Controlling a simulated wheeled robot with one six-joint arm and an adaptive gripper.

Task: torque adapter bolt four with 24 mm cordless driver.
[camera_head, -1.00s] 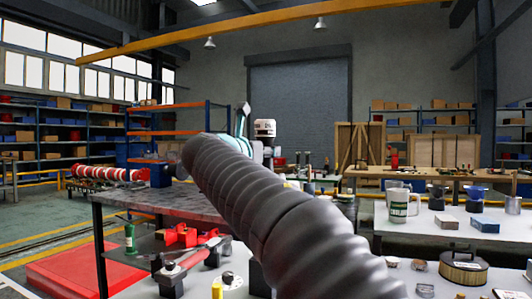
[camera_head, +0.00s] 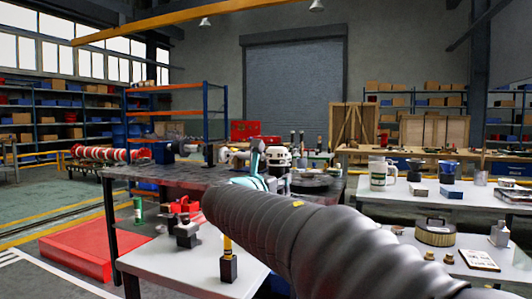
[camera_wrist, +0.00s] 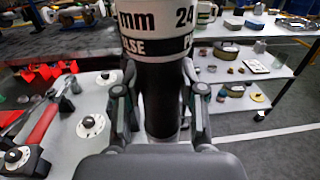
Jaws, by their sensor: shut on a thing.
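The cordless driver (camera_wrist: 161,88) stands in my gripper (camera_wrist: 161,115), which is shut on its dark body in the wrist view. Its white band with black lettering reads "24" and "mm"; the rest is cut off by the top edge. In the head view the driver's white and black end (camera_head: 278,157) shows beyond my arm, beside the teal part of my gripper (camera_head: 257,167). The driver's working tip is not visible. I cannot make out adapter bolt four or the adapter in either view.
A dark-topped table (camera_head: 150,172) stands left of my arm, with a white surface (camera_head: 190,270) below it carrying tool holders. A red mat (camera_head: 75,255) lies on the floor.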

